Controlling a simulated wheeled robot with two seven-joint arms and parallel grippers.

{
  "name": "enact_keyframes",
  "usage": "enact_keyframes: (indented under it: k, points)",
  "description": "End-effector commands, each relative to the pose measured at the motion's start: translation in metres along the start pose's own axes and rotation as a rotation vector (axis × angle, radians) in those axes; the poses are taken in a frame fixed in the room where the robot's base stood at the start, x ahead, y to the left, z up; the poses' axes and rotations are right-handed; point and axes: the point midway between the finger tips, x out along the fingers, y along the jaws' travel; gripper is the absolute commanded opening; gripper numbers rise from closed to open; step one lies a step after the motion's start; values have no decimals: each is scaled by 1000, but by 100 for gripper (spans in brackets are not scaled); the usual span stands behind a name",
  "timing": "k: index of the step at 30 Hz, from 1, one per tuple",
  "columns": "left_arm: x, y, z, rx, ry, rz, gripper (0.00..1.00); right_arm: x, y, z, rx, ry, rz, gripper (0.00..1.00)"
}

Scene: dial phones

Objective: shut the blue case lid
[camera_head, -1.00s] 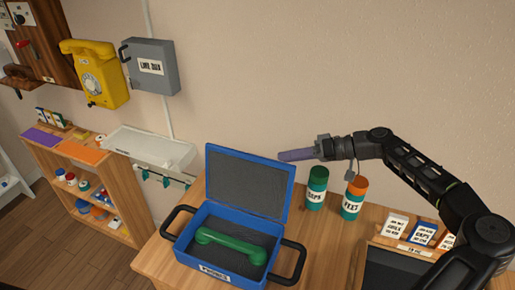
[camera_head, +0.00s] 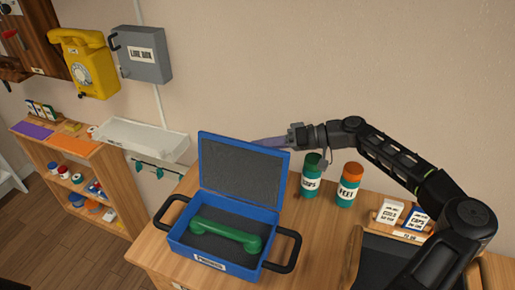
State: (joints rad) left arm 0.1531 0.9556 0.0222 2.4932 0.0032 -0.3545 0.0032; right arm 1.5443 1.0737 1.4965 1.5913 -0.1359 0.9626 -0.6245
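The blue case (camera_head: 175,243) stands on the wooden table with a green telephone handset (camera_head: 225,233) lying inside it. Its blue lid (camera_head: 240,172) stands open, close to upright, with the grey lining facing me. My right gripper (camera_head: 256,142) is at the lid's upper right, its purple fingers pointing left along the top edge. The lid's edge partly covers the fingers, so they are behind it. The fingers look closed together, with nothing held. I cannot tell whether they touch the lid. My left gripper is not in view.
A green-capped canister (camera_head: 309,183) and an orange-capped canister (camera_head: 348,187) stand right of the lid, below my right arm. Small labelled cards (camera_head: 413,222) sit farther right. A white tray (camera_head: 140,137) is at the left. The wall is close behind the table.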

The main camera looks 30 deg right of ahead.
Motion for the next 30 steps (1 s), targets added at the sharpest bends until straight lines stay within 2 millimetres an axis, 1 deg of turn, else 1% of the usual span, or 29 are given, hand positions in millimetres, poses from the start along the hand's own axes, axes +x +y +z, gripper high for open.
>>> enact_keyframes:
  k: [1, 4, 13, 14, 25, 30]
  points:
    - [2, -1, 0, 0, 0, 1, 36, 7, 0, 1, 0, -2, -2, 33]
    - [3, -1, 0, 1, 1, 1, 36, 14, 0, 0, -1, 0, 0, 33]
    - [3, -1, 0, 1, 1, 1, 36, 17, 0, 0, 0, 0, 1, 33]
    - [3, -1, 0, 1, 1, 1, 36, 16, 0, 0, 0, 0, 1, 31]
    - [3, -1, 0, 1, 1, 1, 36, 16, 0, 0, 0, -1, 1, 1]
    - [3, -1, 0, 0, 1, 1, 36, 16, 0, 1, 0, -1, 1, 0]
